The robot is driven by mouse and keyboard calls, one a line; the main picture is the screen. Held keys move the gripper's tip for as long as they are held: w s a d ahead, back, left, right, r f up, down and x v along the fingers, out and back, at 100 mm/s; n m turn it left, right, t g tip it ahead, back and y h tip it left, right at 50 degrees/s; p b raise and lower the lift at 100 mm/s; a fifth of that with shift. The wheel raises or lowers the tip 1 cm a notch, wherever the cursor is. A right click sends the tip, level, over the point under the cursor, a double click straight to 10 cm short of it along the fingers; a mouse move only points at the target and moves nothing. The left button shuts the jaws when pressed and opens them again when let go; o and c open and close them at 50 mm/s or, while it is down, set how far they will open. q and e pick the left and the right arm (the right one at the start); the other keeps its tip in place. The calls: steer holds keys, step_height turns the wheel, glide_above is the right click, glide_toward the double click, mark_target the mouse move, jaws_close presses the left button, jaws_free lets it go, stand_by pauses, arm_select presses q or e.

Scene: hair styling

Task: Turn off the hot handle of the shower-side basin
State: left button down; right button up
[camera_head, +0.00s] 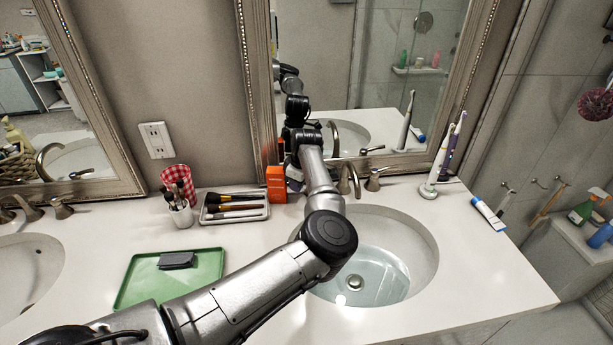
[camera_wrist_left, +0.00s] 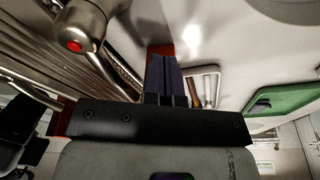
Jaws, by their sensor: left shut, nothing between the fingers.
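The shower-side basin (camera_head: 420,240) is set in the right part of the counter. It holds a pale bluish, water-like surface. Its faucet (camera_head: 346,176) and right handle (camera_head: 374,179) show behind it. The hot handle (camera_wrist_left: 75,40), metal with a red dot, is at the upper left of the left wrist view. In the head view my arm mostly hides that spot. My left gripper (camera_wrist_left: 164,62) is shut and empty, with its dark fingers to the right of the hot handle and apart from it in the picture. My right gripper is not in view.
An orange box (camera_head: 276,184) stands close to my left gripper. Beside it are a brush tray (camera_head: 236,217), a cup of brushes (camera_head: 181,214) and a green tray (camera_head: 128,290). The mirror (camera_head: 385,85) rises close behind the faucet. Electric toothbrushes (camera_head: 438,165) stand at the right.

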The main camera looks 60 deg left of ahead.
arm_select(q)
steer(key=shift+d+r, duration=0.1)
steer(key=shift+s+d+p, duration=0.3)
steer(key=shift+d+p, duration=0.1)
steer(key=shift+d, duration=0.05)
step_height(320, 180, up, 7)
steer(key=p, duration=0.3)
steer(key=shift+p, duration=0.3)
steer(key=shift+a, duration=0.1)
stand_by(0.4)
